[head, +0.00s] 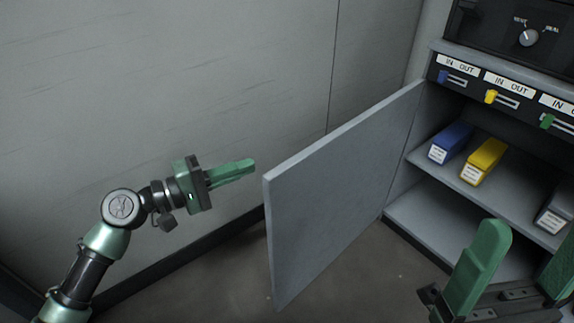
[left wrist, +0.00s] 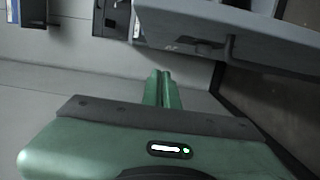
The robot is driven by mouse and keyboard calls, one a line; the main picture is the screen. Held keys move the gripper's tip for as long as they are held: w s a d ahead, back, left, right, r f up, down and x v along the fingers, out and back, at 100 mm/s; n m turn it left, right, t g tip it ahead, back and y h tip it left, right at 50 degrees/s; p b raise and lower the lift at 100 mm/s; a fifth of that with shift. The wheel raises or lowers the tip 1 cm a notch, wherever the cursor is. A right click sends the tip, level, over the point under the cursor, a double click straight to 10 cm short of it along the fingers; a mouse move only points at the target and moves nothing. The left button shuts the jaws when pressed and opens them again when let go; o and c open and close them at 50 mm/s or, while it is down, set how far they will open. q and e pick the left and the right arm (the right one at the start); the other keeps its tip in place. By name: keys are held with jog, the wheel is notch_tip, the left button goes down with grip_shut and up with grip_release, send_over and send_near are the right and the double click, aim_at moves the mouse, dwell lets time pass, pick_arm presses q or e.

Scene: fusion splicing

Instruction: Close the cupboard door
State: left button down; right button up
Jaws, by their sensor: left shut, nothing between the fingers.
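The cupboard door (head: 340,190) is a plain grey panel that stands wide open, hinged at the left side of the cupboard (head: 420,200). My left gripper (head: 252,163) is shut and empty, just left of the door's free edge with a small gap in the picture. In the left wrist view my shut fingers (left wrist: 162,90) point towards a grey panel (left wrist: 270,38) with a dark handle, apparently the door. My right gripper (head: 522,255) is at the lower right in front of the shelves, its green fingers apart with nothing seen between them.
The cupboard's shelves hold a blue box (head: 451,142), a yellow box (head: 484,161) and a grey box (head: 556,212). Above are coloured sliders marked IN and OUT and a dark panel with a knob (head: 528,38). A grey wall (head: 200,80) stands behind the left arm.

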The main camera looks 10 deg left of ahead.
aim_at(288, 166)
pick_arm(q)
jog(key=w+d, duration=0.1)
jog(key=d, duration=0.2)
jog(key=w+d, duration=0.1)
jog(key=d, duration=0.2)
jog(key=w+d, duration=0.1)
jog(key=d, duration=0.2)
jog(key=shift+w+b, duration=0.1)
jog(key=shift+b, duration=0.2)
